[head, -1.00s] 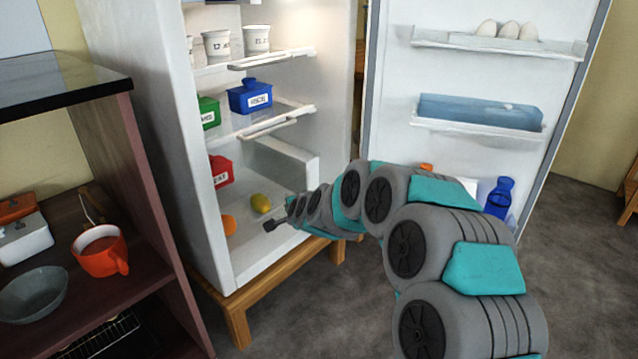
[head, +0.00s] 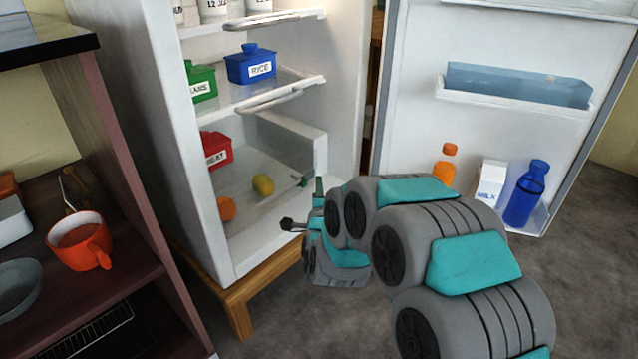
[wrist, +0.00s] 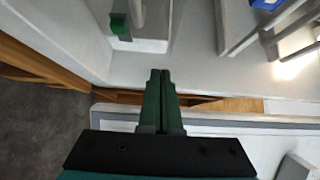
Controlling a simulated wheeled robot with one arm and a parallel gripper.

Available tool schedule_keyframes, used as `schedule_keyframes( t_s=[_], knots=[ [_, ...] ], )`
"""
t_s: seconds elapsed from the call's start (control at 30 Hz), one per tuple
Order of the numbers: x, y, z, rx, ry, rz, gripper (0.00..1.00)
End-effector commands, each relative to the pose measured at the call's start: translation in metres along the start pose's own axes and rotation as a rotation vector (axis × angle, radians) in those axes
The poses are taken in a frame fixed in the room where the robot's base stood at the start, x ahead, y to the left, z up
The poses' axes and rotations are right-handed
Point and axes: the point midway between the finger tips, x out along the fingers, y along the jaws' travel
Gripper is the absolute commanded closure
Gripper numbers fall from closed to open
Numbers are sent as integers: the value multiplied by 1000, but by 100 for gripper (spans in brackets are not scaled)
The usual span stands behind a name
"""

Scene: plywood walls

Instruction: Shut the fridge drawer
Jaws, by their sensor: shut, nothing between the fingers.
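The fridge stands open, with its white inner wall and lower compartment in the head view. A low white panel (head: 290,143) stands in that compartment below the lower shelf; I take it as part of the drawer, but cannot tell how far it is out. A lemon (head: 263,185) and an orange fruit (head: 226,208) lie left of it. My gripper (head: 318,188) is at the fridge's front opening, just below the panel's near end in the picture. Its green fingers (wrist: 160,100) are together and empty. A small green piece (wrist: 120,27) shows beyond them; contact is unclear.
The fridge door (head: 425,110) is swung open on the right, with bottles and a milk carton on its lowest rack. Blue, green and red boxes sit inside. A wooden stand (head: 240,300) carries the fridge. A cabinet with an orange mug (head: 82,240) is at left.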

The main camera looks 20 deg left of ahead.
Motion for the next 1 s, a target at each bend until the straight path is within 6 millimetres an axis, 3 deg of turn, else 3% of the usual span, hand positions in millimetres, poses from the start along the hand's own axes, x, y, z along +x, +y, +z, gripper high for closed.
schedule_keyframes(
  t_s=[0.5, 0.7, 1.0],
  knots=[
    [81, -2, 1, 0, 0, -5, 100],
    [97, -1, 20, -1, -1, -3, 100],
    [105, -1, 28, -1, 0, -1, 100]
  ],
)
